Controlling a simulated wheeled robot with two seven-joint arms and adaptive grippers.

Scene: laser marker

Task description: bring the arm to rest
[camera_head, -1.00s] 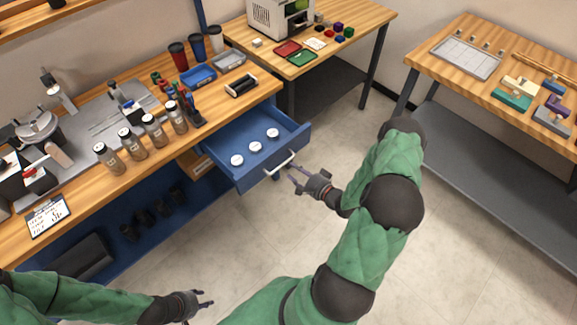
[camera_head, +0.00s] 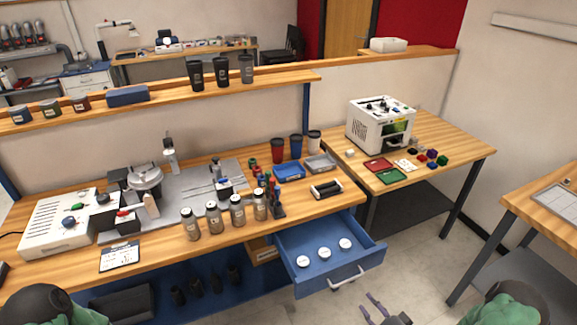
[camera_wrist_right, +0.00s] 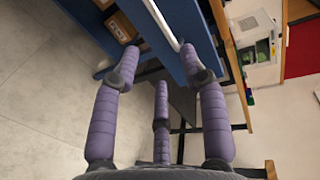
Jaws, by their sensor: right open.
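My right gripper (camera_head: 386,312) shows at the bottom edge of the head view, in front of the open drawer and apart from its handle. In the right wrist view its purple fingers (camera_wrist_right: 160,75) are spread with nothing between them. The blue drawer (camera_head: 370,256) stands pulled out under the workbench, with several white-lidded round items in it. Its pale handle (camera_head: 347,279) also shows in the right wrist view (camera_wrist_right: 160,22), beyond the fingertips. My left gripper is out of the head view; only a bit of that arm shows at the bottom left.
The workbench (camera_head: 300,207) carries jars, cups, trays and a marking device. A side table (camera_head: 455,150) holds a white machine (camera_head: 381,124) and coloured pieces. Another table (camera_head: 540,215) stands at the right. Bare floor lies between the drawer and that table.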

